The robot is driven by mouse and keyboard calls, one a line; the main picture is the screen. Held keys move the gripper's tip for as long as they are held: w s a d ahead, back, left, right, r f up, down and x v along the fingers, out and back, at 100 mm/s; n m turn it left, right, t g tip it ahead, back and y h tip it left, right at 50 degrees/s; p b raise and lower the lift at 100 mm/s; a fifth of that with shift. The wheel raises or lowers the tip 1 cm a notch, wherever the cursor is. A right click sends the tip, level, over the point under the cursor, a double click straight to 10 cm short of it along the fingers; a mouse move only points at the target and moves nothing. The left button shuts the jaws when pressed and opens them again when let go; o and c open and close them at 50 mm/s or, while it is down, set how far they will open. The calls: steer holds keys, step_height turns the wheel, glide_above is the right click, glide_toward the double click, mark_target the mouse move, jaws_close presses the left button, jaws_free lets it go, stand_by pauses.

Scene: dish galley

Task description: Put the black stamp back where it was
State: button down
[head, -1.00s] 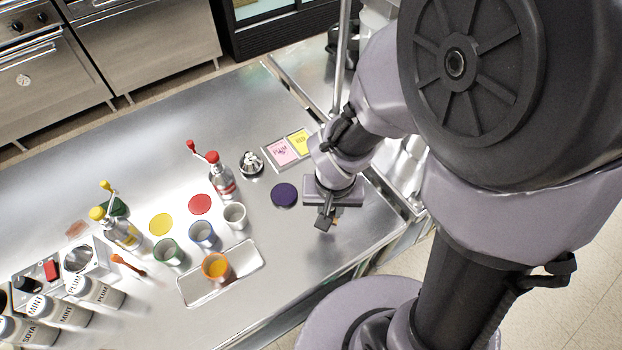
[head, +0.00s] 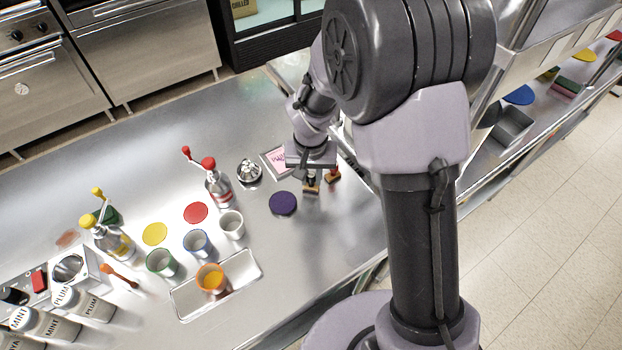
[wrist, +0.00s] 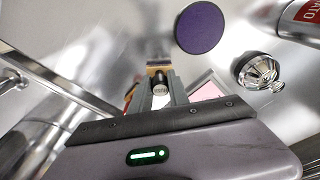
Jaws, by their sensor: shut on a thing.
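My gripper (head: 311,177) is shut on a stamp with a tan wooden base, which I take to be the black stamp (head: 311,189); its handle is mostly hidden between the fingers. In the wrist view my gripper (wrist: 160,92) points at the stamp's base (wrist: 158,67). The base is low over the steel counter; I cannot tell whether it touches. A red-handled stamp (head: 333,177) with a wooden base stands just right of it, and a bit of red shows left of the fingers in the wrist view.
A dark purple disc (head: 282,203) lies just left of the held stamp. A bell (head: 249,171) and a pink card (head: 276,159) in a frame are behind. A steel tray (head: 247,268) with an orange-rimmed cup (head: 211,279) is front left. The counter in front is clear.

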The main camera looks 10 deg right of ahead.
steer(key=shift+f, duration=0.1)
steer(key=shift+f, duration=0.2)
steer(key=c, duration=1.3)
jaws_free()
steer(key=shift+o, duration=0.2)
steer(key=shift+r, duration=0.1)
